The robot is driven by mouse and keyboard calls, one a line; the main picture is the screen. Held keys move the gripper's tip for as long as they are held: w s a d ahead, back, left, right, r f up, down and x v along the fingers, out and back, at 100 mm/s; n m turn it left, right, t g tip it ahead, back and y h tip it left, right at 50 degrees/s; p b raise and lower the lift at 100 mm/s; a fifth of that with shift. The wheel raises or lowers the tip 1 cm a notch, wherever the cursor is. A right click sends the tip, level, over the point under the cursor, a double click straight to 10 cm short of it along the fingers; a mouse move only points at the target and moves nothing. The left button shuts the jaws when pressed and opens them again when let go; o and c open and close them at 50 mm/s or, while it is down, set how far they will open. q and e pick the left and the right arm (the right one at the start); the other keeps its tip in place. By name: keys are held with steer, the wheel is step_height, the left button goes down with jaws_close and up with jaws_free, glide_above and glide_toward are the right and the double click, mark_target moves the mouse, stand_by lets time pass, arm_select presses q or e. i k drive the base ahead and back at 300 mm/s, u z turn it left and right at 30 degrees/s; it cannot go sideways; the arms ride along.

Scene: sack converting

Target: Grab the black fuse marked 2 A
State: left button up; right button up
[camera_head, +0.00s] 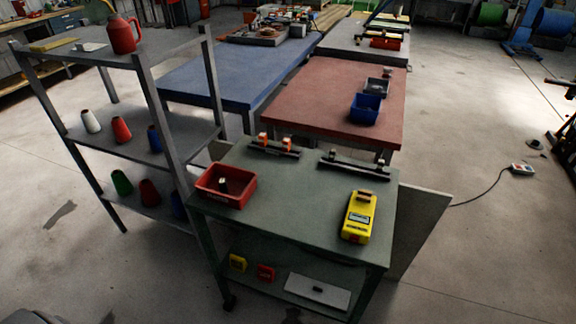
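A green-topped cart (290,208) stands in front of me. A red open bin (240,200) sits on its left side and holds a small dark piece with a pale top (223,185). Two dark rails lie along the cart's back edge. The left rail (273,149) carries small orange-and-white pieces (263,138). The right rail (353,165) has small dark pieces at its ends. No 2 A marking is legible, so I cannot tell which piece is the black fuse. Neither of my grippers is in view.
A yellow meter (358,216) lies on the cart's right. The lower shelf holds yellow (237,262) and red (266,272) items and a grey plate (318,291). A grey rack (180,135) with cones stands left. A red-topped table (325,101) stands behind. Floor at right is mostly clear.

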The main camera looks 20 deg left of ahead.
mark_target(332, 152)
steer(key=z, duration=0.55)
steer(key=k, duration=1.25)
steer(key=z, duration=1)
steer(key=i, duration=2.2)
steer(key=u, duration=1.4)
steer(key=i, duration=0.8)
steer(key=u, duration=0.75)
